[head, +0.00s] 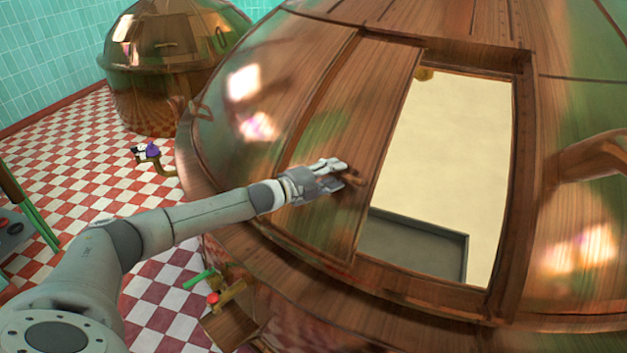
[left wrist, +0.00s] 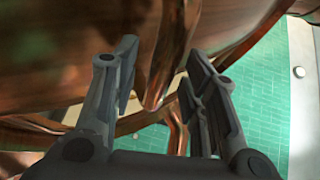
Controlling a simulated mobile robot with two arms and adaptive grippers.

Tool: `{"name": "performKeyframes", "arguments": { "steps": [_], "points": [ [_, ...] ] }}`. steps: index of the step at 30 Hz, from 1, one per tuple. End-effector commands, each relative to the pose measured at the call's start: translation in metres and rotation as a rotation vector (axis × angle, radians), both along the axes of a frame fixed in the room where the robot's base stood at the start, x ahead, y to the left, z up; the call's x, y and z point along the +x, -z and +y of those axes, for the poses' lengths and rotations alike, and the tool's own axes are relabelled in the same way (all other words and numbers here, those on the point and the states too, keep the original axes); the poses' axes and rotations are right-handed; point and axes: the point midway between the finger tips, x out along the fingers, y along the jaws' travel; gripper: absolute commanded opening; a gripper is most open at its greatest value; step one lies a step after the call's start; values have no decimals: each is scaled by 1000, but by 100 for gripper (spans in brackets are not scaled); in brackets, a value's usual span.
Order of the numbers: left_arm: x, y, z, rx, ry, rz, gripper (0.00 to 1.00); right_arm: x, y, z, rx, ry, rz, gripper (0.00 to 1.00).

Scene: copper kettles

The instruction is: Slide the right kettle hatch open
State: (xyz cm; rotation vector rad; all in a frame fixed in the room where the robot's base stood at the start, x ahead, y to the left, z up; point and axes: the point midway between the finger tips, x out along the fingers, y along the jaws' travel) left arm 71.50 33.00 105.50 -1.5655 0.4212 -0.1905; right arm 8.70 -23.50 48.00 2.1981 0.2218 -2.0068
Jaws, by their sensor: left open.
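The large copper kettle (head: 265,110) fills the right of the head view. Its hatch panel (head: 385,105) stands to the left of a wide opening (head: 450,150), which shows cream-coloured contents and a grey inner ledge (head: 415,243). My right gripper is not in view.
A smaller copper kettle (head: 155,60) stands at the back left on a red and white tiled floor (head: 70,150). A valve with a red knob (head: 213,298) sits below the large kettle. A curved copper pipe (head: 595,155) is at the right.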

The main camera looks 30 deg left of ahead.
Motion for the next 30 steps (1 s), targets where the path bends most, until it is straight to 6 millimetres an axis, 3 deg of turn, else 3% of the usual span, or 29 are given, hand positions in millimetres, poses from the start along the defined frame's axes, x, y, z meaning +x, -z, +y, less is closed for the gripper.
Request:
{"name": "performKeyframes", "arguments": {
  "steps": [18, 30],
  "points": [
    [-73, -10, 30, 1, 0, 2, 41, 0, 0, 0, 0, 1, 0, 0],
    [-98, -16, 39, 0, 1, -1, 41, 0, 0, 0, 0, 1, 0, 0]
  ]
}}
